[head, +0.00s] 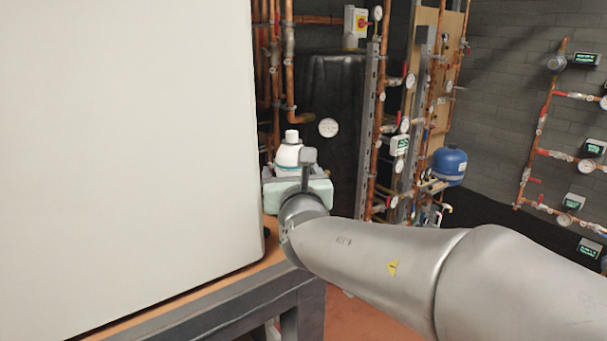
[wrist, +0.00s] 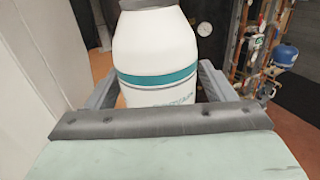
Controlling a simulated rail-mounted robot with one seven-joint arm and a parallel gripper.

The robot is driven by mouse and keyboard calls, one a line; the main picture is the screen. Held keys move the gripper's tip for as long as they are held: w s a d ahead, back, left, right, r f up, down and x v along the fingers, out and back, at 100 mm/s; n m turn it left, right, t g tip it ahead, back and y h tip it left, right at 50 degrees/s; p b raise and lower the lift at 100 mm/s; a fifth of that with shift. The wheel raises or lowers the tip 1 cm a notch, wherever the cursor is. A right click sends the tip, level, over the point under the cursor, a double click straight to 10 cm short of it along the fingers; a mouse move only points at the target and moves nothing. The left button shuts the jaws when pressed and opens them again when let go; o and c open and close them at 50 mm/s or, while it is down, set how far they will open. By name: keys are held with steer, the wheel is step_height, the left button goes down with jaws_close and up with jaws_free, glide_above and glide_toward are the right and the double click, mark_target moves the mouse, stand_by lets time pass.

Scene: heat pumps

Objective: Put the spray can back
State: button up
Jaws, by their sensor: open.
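The spray can (head: 289,154) is white with a teal band and a white cap. It stands just beyond my gripper, near the right side of the large pale cabinet, in the head view. In the wrist view the can (wrist: 155,55) is upright and fills the middle, between the two grey fingers of my gripper (wrist: 155,90). The jaws are open, with a finger on each side of the can. A gap shows on the left; on the right the finger is very close, and I cannot tell if it touches. The can's base is hidden behind the gripper body.
A large pale cabinet (head: 130,140) stands on a wooden bench top (head: 190,291) close on the left. Copper pipes with gauges (head: 400,125), a blue vessel (head: 449,165) and a black tank (head: 335,110) stand behind. Open orange floor (head: 365,320) shows at the lower right.

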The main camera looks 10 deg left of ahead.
steer(key=b+v, duration=0.3)
steer(key=v, duration=0.9)
steer(key=d+f+m+g+h, duration=0.3)
steer(key=d+f+m+h, duration=0.35)
steer(key=d+m, duration=0.5)
steer(key=d+f+m+g+h, duration=0.2)
steer(key=d+f+m+h, duration=0.4)
steer(key=d+m, duration=0.5)
steer(key=s+d+f+m+g, duration=0.6)
steer(key=d+f+m, duration=0.15)
steer(key=f, duration=0.25)
steer(key=s+a+f+m+g+y, duration=0.3)
steer(key=s+f+m+g+y, duration=0.1)
steer(key=s+m, duration=0.5)
step_height(320, 180, down, 2)
steer(key=shift+s+a+f+m+g+y, duration=0.3)
steer(key=shift+a+m+g+y, duration=0.1)
steer(key=shift+m+y, duration=0.4)
